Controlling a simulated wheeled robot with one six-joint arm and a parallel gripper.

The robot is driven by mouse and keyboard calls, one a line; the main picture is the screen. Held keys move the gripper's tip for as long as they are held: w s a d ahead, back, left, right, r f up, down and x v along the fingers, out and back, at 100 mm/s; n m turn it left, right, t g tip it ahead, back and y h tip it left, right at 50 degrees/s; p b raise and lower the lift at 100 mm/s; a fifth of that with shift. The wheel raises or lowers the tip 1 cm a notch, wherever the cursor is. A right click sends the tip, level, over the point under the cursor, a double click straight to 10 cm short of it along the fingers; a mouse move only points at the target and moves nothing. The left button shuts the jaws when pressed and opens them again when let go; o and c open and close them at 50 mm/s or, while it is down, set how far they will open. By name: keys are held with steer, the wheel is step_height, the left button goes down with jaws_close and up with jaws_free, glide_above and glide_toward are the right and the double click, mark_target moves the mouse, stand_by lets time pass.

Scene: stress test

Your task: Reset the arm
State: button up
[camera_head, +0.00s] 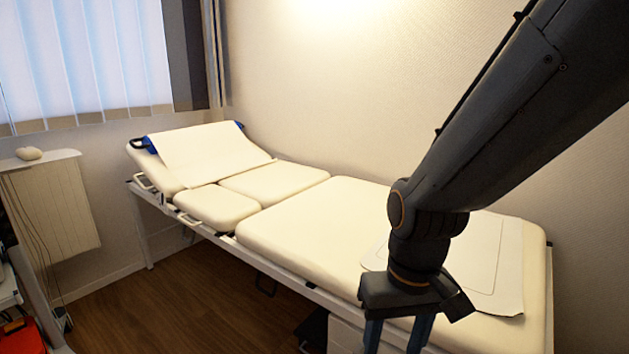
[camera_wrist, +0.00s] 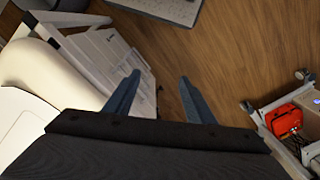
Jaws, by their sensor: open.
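My dark grey arm comes in from the upper right in the head view and bends down at the wrist. My gripper (camera_head: 397,335) points downward in front of the near end of the cream examination couch (camera_head: 300,225); its fingertips are cut off by the bottom edge. In the wrist view my gripper (camera_wrist: 160,83) shows two blue-grey fingers set well apart, with nothing between them. Beyond them lie the wooden floor (camera_wrist: 215,45) and a white cabinet or frame beside the couch.
A white trolley with a red box (camera_wrist: 292,118) stands right in the wrist view; the red box (camera_head: 20,338) shows lower left in the head view. A radiator (camera_head: 55,205) is under the window. The wall rises behind the couch. Floor between couch and trolley is clear.

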steer(key=s+d+r+m+p, duration=0.1)
steer(key=s+d+r+p, duration=0.1)
steer(key=d+r+p, duration=0.5)
steer(key=shift+r+m+h+p, duration=0.3)
steer(key=shift+r+p, duration=0.1)
steer(key=shift+p, duration=0.7)
